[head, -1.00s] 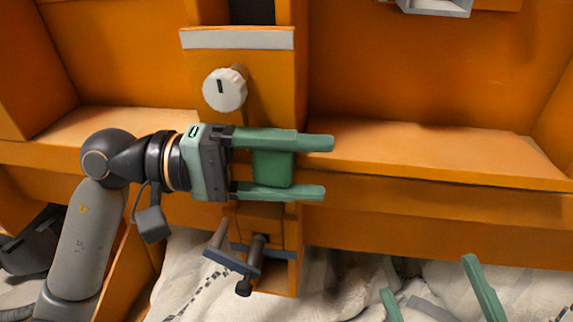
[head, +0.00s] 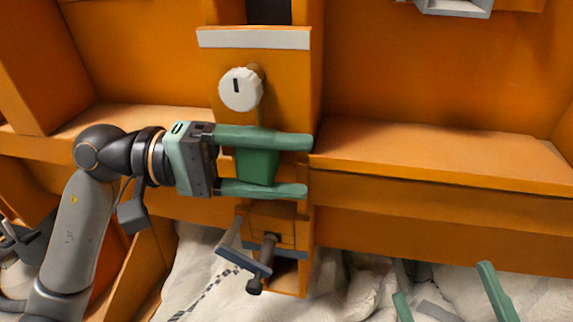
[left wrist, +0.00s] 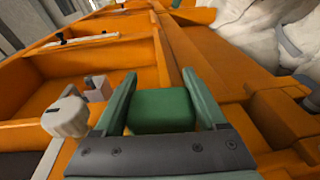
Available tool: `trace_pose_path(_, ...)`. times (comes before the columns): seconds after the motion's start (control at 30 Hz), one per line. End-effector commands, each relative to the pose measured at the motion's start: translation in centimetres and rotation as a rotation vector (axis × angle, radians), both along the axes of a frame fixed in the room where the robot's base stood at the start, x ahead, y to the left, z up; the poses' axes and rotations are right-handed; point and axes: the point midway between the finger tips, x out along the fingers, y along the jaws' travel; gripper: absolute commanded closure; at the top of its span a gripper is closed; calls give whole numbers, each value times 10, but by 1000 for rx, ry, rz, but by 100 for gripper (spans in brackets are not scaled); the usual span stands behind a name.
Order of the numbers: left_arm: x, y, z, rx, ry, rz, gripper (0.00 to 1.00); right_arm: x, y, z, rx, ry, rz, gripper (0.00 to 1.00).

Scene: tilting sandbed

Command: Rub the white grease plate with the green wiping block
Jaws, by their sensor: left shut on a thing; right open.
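My left gripper (head: 308,167) is shut on the green wiping block (head: 256,166), which sits between its two fingers, behind the tips. The block also shows between the fingers in the left wrist view (left wrist: 162,110). In the head view, the block is in front of the orange post, below the white knob. A white strip-like plate (head: 253,38) is on the post above the knob; I cannot tell whether it is the grease plate. The block is well below this strip, apart from it. My right gripper (head: 442,280) is open at the lower right, fingers wide apart.
The white knob (head: 241,88) sticks out of the post close above my left gripper. An orange ledge (head: 440,160) runs to the right. A dark-handled lever (head: 262,262) is below the gripper. Pale sand-like material (head: 205,275) lies at the bottom.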

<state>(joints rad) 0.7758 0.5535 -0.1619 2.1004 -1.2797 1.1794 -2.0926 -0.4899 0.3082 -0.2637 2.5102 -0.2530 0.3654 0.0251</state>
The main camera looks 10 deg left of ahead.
Motion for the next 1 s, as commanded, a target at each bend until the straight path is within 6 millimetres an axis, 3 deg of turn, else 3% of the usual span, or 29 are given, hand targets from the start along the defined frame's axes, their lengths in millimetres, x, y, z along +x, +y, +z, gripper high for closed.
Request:
trace_pose_path(0.63,-55,2,-10,1,0,1,97,0,0,0,3,0,0,0)
trace_pose_path(1.0,-59,2,-10,0,0,1,97,1,-1,1,9,0,-4,0)
